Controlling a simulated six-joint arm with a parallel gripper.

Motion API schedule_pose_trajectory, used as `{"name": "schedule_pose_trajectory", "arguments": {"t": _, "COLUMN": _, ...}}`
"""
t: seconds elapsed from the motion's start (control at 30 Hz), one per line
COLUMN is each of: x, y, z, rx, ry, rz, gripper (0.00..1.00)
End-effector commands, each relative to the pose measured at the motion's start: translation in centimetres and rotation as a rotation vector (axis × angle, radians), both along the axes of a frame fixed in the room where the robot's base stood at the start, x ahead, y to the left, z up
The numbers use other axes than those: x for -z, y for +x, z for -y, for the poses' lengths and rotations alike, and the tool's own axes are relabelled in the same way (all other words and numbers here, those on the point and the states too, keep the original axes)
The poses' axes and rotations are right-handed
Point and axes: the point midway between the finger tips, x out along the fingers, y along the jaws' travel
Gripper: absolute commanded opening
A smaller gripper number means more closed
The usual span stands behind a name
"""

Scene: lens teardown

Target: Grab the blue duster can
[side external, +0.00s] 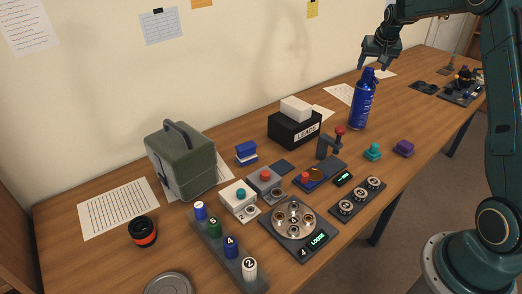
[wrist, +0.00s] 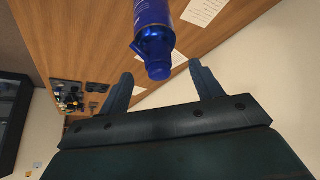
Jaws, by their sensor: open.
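The blue duster can (side external: 361,103) stands upright on the wooden table, right of the black box, in the side external view. Its dark blue cap and nozzle are at the top. In the wrist view the can (wrist: 152,40) shows at the top centre, ahead of the space between the fingers. My gripper (side external: 376,66) hangs above and slightly right of the can in the side external view. Its fingers are spread and nothing is between them. In the wrist view my gripper (wrist: 157,82) also shows both dark fingers apart, with the can not between them.
A black box labelled LEADS (side external: 294,130) with a white block on it stands left of the can. Papers (side external: 340,94) lie behind it. A dark tray of small parts (side external: 462,90) lies far right.

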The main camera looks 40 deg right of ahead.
Motion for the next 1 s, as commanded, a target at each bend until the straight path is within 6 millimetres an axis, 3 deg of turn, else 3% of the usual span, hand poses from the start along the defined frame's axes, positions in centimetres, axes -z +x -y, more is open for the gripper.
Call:
{"name": "schedule_pose_trajectory", "arguments": {"t": 0.2, "x": 1.5, "y": 0.6, "z": 0.6, "rx": 0.000, "ry": -0.001, "rz": 0.001, "gripper": 0.65}}
{"name": "schedule_pose_trajectory", "arguments": {"t": 0.57, "x": 2.2, "y": 0.8, "z": 1.0, "rx": 0.000, "ry": 0.000, "rz": 0.000, "gripper": 0.65}}
{"name": "schedule_pose_trajectory", "arguments": {"t": 1.0, "x": 5.8, "y": 2.1, "z": 2.7, "rx": 0.001, "ry": 0.000, "rz": 0.001, "gripper": 0.65}}
